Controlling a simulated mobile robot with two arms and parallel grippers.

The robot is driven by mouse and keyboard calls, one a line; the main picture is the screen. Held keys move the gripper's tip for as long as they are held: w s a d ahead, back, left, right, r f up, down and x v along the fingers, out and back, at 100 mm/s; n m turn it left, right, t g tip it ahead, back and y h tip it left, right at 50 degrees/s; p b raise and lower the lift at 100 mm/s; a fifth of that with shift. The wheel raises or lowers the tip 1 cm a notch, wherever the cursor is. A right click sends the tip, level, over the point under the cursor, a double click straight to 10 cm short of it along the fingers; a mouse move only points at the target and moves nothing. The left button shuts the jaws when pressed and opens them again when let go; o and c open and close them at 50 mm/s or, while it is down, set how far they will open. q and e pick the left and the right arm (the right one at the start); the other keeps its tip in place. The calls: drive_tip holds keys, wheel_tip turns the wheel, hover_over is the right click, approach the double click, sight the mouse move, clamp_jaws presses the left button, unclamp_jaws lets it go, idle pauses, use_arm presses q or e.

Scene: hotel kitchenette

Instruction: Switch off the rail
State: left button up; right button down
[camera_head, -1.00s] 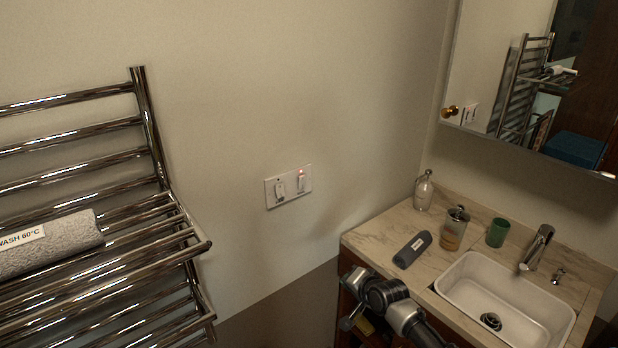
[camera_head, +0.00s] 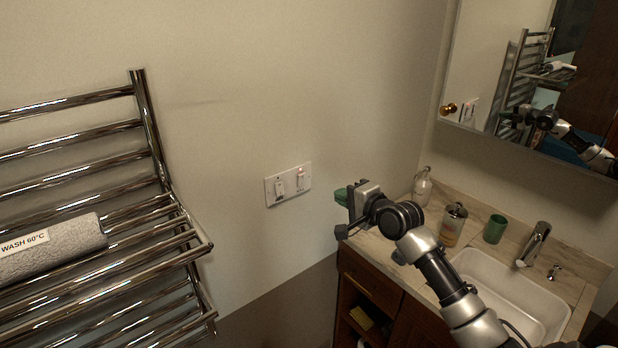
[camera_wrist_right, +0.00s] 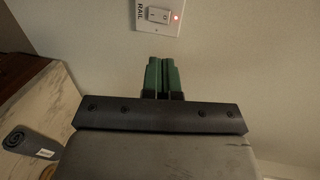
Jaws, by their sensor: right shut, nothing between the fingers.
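My left gripper is out of view.
A marble counter (camera_head: 385,245) with a sink (camera_head: 510,290) is at the right. A soap bottle (camera_head: 422,188), an amber jar (camera_head: 452,225) and a green cup (camera_head: 495,229) stand on it. A dark labelled item (camera_wrist_right: 28,142) lies there too. The wall around the plate is clear.

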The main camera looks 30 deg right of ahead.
sight(303, 175)
drive_tip(key=p+x, duration=0.1)
drive_tip(key=x, duration=0.3)
drive_tip(key=p+x, duration=0.1)
drive_tip(key=x, duration=0.7)
drive_tip(key=shift+w+r+p, duration=0.1)
drive_tip(key=shift+r+p, duration=0.3)
drive_tip(key=shift+w, duration=0.65)
